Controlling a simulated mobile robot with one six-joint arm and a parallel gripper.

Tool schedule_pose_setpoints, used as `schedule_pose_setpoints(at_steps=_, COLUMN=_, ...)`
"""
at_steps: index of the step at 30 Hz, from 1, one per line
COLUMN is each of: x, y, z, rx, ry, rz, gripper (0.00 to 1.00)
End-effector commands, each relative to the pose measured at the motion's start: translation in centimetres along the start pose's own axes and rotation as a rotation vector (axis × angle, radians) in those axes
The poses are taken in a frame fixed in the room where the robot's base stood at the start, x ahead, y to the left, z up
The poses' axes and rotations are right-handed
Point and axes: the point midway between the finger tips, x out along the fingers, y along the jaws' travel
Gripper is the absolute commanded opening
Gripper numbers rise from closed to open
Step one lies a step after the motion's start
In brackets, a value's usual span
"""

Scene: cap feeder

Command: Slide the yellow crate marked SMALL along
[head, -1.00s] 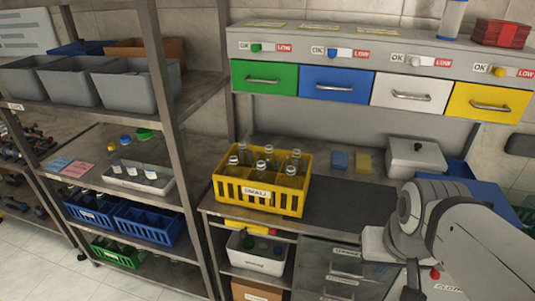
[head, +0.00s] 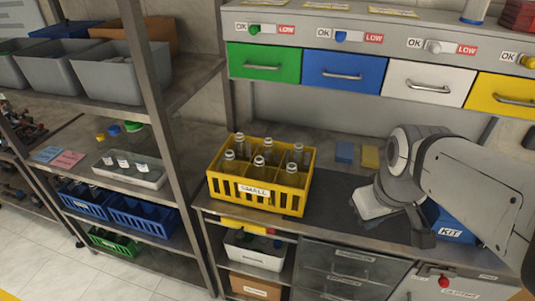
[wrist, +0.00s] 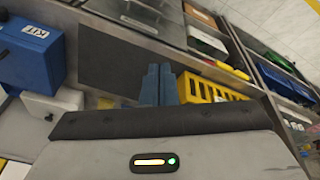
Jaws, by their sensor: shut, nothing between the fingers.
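The yellow crate marked SMALL (head: 287,202) stands upright on the counter, left of a dark mat, with several clear bottles inside. In the wrist view the crate (wrist: 203,90) shows right of the fingers, partly cut off by my gripper body. My gripper (wrist: 159,84) is shut and empty, its two fingers side by side. In the head view my gripper (head: 421,233) is over the right part of the mat, with a clear gap to the crate. My wrist hides some of the counter there.
The dark mat (head: 338,205) is bare between crate and gripper. A blue sponge (head: 344,152) and a yellow one (head: 370,157) lie behind it. A blue KIT box (head: 455,228) stands at right. A shelf post (head: 160,130) rises left of the counter.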

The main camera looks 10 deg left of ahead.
Motion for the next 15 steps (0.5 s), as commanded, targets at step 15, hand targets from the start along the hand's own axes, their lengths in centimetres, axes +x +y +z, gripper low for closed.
schedule_pose_setpoints(at_steps=15, x=6.0, y=-12.4, z=-18.1, rx=-1.786, ry=-0.033, rz=-0.196, gripper=0.00)
